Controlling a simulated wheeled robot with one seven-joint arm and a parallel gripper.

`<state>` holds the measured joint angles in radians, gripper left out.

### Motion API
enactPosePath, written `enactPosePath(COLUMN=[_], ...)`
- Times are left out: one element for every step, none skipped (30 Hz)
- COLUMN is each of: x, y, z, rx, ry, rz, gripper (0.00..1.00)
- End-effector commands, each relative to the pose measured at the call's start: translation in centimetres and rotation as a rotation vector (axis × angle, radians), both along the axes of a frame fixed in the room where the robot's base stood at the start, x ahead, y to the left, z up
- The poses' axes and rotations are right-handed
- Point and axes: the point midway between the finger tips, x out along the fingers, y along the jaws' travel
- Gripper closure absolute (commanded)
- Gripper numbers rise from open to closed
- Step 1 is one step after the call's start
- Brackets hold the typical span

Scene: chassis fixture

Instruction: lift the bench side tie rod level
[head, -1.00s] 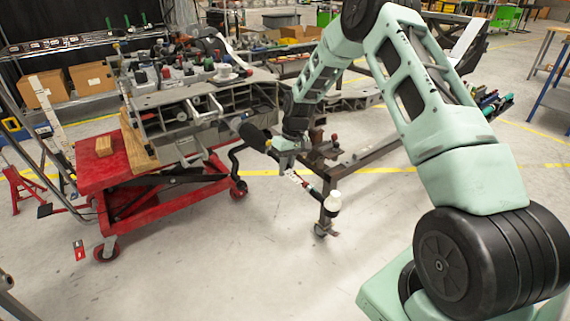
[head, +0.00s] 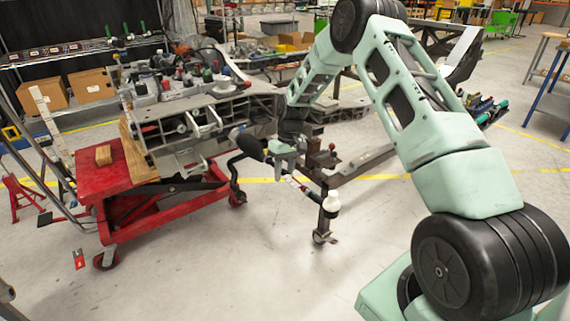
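The tie rod (head: 294,182) is a thin dark rod with a black bulging boot at its upper left end. A pale, whitish piece is at its lower right end. It slants down to the right, beside the red cart and in front of a brown metal stand. My gripper (head: 283,172) hangs down from the arm at the rod, just right of the boot.
A red lift cart (head: 105,178) at left carries a large grey chassis assembly (head: 180,125). A wooden block (head: 103,155) lies on the cart. The brown metal stand (head: 322,218) is close to the rod's lower end. The floor in front is clear.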

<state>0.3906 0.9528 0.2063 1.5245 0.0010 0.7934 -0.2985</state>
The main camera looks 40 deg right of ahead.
Motion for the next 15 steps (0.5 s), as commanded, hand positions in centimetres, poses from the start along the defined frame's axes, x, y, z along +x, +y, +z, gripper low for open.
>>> enactPosePath(x=[0.0, 0.0, 0.1, 0.1, 0.2, 0.2, 0.3, 0.4, 0.4, 0.5, 0.5, 0.6, 0.6, 0.7, 0.8], y=[-0.1, -0.1, -0.2, -0.3, -0.4, -0.5, -0.6, -0.8, -1.0, -1.1, -1.2, -1.4, -1.6, -1.7, -1.9], z=[0.2, 0.5, 0.9, 1.3, 1.8, 2.5, 3.1, 3.8, 4.7, 5.4, 6.1, 7.0, 7.7, 8.4, 9.3], rx=[0.0, -0.001, -0.001, -0.001, -0.001, -0.001, -0.002, -0.002, -0.002, -0.001, -0.001, -0.001, -0.001, -0.002, -0.002], ry=[-0.001, -0.001, -0.002, -0.003, -0.003, -0.003, -0.004, -0.005, -0.006, -0.005, -0.005, -0.005, -0.005, -0.005, -0.006], rz=[0.0, 0.0, 0.0, -0.002, -0.001, -0.002, -0.002, -0.002, -0.002, -0.002, -0.002, -0.002, -0.002, -0.002, -0.002], gripper=[0.66, 0.66, 0.66, 0.66, 0.66, 0.66, 0.66, 0.66, 0.66, 0.66, 0.66, 0.66, 0.66, 0.66, 0.66])
